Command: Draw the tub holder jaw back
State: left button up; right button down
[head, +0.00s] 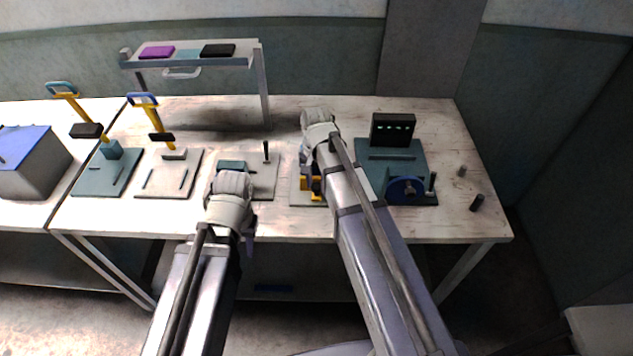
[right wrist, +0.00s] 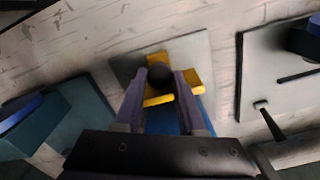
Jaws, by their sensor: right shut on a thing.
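A small fixture with yellow and blue parts (head: 311,186) stands on a grey plate (head: 298,198), mostly hidden by my right arm in the head view. In the right wrist view a black ball knob (right wrist: 160,73) sits in front of a yellow block (right wrist: 187,57) with a yellow crossbar (right wrist: 158,99). My right gripper (right wrist: 160,84) is shut on this black knob, one finger on each side. I cannot tell which part is the tub holder jaw. My left gripper (head: 247,240) hangs near the table's front edge; its fingers are mostly hidden.
A plate with a teal block and black post (head: 265,150) lies left of the fixture. Two lever presses (head: 158,125) stand further left. A teal machine with a blue wheel (head: 405,188) is close on the right, with small cylinders (head: 476,203) beyond. A raised shelf (head: 190,62) stands behind.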

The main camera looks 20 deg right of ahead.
dwell(0.4)
jog(key=w, duration=0.1)
jog(key=w+d, duration=0.1)
jog(key=w, duration=0.1)
jog(key=shift+w, duration=0.3)
jog(key=shift+s, duration=0.1)
jog(key=c, duration=0.8)
grip_release()
jog(key=shift+o, duration=0.2)
jog(key=shift+r, duration=0.1)
notch_tip(320, 180, up, 8)
jog(key=p, duration=0.8)
jog(key=shift+s+a+f, duration=0.1)
jog(key=shift+s+f, duration=0.05)
jog(key=shift+f, duration=0.05)
